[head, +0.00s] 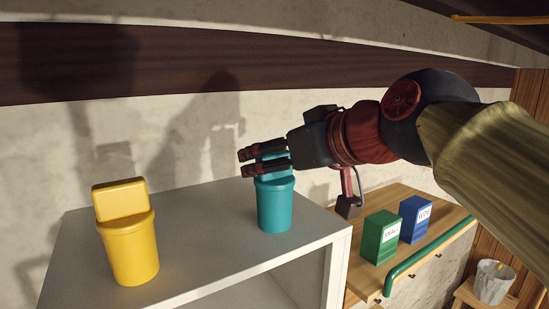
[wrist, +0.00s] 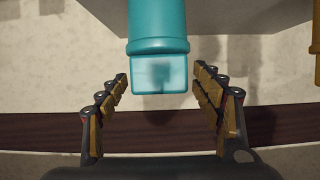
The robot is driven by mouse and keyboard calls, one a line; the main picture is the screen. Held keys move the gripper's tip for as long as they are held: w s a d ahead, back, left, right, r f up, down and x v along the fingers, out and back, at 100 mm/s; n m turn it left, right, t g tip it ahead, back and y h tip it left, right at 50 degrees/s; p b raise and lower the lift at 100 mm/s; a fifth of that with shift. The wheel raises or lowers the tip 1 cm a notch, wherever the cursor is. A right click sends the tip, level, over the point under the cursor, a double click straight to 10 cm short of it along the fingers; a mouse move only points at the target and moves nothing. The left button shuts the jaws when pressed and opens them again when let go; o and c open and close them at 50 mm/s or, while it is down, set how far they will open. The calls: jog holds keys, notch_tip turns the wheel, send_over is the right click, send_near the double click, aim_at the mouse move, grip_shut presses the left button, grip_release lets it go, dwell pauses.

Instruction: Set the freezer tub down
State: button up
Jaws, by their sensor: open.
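A teal tub (head: 275,205) with an upright tab at its rim stands upright on top of the pale grey cabinet (head: 190,230), towards its right end. It also shows in the wrist view (wrist: 157,25), its tab (wrist: 158,75) pointing towards my palm. My gripper (head: 243,162) is open at the height of the tab. In the wrist view its fingers are on both sides of the tab, with a visible gap on each side. The fingers hide part of the tab in the head view. I cannot tell which tub is the freezer tub.
A yellow tub (head: 131,250) with a similar tab stands on the cabinet's left part, with bare top between the tubs. A green box (head: 381,237) and a blue box (head: 415,219) stand on a lower wooden counter. A pale bucket (head: 493,283) is at far right.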

jog(key=shift+r, duration=0.15)
jog(key=shift+s+d+r, duration=0.15)
jog(key=b+v, duration=0.3)
jog(key=v, duration=0.9)
jog(key=s+d+f+m+g+h, duration=0.15)
jog(key=d+f, duration=0.35)
jog(key=f, duration=0.8)
jog(key=d+f+m+g+h, duration=0.1)
jog(key=d+f+m+h, duration=0.25)
jog(key=f, duration=0.95)
jog(key=s+d+f+g+h, duration=0.1)
jog(key=s+d+f, duration=0.1)
jog(key=f, duration=0.5)
jog(key=s+d+f+m+h, duration=0.1)
jog(key=s+d+f, duration=0.2)
jog(key=f, duration=0.4)
jog(key=s+d+f+m+g+h, duration=0.1)
jog(key=s+d+f, duration=0.2)
jog(key=f, duration=0.4)
jog(key=shift+s+g, duration=0.2)
jog(key=shift+g, duration=0.15)
jog(key=shift+d, duration=0.1)
jog(key=shift+d, duration=0.1)
